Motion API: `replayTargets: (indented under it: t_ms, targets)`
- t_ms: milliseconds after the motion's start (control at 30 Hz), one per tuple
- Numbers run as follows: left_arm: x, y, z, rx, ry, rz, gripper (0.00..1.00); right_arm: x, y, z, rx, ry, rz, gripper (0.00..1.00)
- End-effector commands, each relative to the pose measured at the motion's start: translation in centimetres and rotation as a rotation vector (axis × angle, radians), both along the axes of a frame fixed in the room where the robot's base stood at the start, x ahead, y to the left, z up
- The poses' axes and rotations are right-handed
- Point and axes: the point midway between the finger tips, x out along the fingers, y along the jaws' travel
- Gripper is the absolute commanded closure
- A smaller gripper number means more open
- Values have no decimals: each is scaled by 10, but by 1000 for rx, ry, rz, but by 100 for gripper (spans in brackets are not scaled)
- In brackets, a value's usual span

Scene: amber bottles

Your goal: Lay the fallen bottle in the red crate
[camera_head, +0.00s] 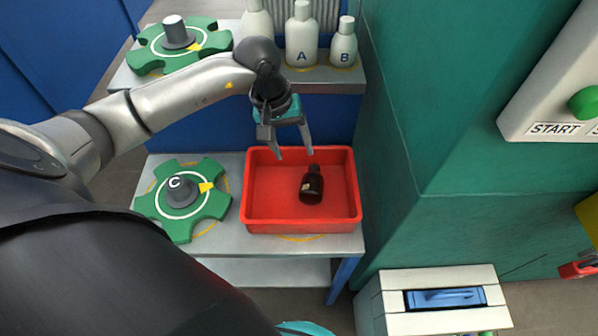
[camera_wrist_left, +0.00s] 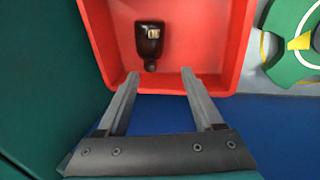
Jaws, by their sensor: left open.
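The dark amber bottle (camera_head: 311,185) lies on its side on the floor of the red crate (camera_head: 250,226), right of its middle, with its neck towards the back wall. In the left wrist view the bottle (camera_wrist_left: 149,42) lies in the crate (camera_wrist_left: 99,40) with its neck pointing at my fingers. My left gripper (camera_head: 295,154) is open and empty above the crate's back edge, apart from the bottle. Its two fingers (camera_wrist_left: 160,76) show spread in the left wrist view. My right gripper is not seen.
A green knob wheel marked C (camera_head: 180,222) sits left of the crate on the grey table (camera_head: 330,243). White bottles A (camera_head: 301,35) and B (camera_head: 343,45) stand on the shelf behind. A teal wall (camera_head: 410,140) closes the right side.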

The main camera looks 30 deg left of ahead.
Motion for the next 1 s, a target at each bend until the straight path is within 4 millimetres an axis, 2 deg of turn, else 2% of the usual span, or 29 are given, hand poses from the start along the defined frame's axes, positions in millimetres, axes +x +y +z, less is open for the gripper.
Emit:
replayTargets:
  t_ms: [133, 267, 700, 833, 1000]
  targets:
    - [0, 1, 3, 1, 0, 0, 32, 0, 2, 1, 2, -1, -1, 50]
    - [-1, 4, 17, 3, -3, -1, 32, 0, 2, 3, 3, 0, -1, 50]
    - [-13, 23, 115, 4, -4, 0, 32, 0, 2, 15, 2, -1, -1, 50]
    - [-16, 27, 135, 2, -2, 1, 32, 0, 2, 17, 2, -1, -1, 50]
    - [-18, 29, 147, 1, -1, 0, 32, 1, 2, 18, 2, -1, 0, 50]
